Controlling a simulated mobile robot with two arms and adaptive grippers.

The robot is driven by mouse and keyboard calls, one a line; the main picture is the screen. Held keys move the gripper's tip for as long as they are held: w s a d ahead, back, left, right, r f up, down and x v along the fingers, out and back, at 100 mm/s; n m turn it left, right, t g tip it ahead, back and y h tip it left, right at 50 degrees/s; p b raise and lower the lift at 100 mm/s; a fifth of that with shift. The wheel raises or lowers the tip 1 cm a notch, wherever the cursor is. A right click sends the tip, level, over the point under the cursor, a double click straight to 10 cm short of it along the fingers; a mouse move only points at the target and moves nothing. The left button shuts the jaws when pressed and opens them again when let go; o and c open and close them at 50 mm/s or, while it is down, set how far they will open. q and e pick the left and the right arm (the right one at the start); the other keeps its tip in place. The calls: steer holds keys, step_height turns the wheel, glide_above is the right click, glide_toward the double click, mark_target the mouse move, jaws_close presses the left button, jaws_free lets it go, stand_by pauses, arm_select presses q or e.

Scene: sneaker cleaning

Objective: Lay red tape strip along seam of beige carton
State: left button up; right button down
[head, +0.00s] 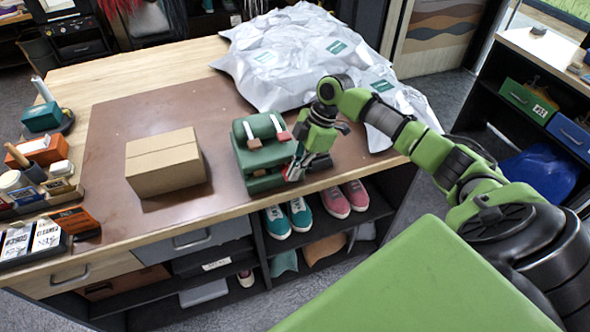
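The beige carton (165,165) sits closed on the brown mat, with a seam running across its top; no tape shows on it. To its right stands a dark green holder (258,158) with pale and reddish-brown pieces on its top. My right gripper (296,172) reaches down at the holder's front right side, its fingers pointing down. A small red patch shows at the fingertips, but I cannot tell whether it is the tape strip or whether the fingers are closed on it. My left gripper is out of view.
The brown mat (112,130) is clear around the carton. Silvery bags (290,55) cover the bench's back right. Small boxes, a brush and a green-topped tool line the left edge. Shoes (300,214) stand on the shelf below the front edge.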

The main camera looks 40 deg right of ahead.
steer(key=s+a+p, duration=0.2)
steer(key=s+p, duration=0.5)
steer(key=s, duration=0.2)
steer(key=shift+s+a+r, duration=0.15)
steer(key=shift+s, duration=0.25)
stand_by(1.0)
step_height(320, 180, up, 8)
steer(key=p, duration=0.1)
stand_by(1.0)
steer(key=shift+a, duration=0.1)
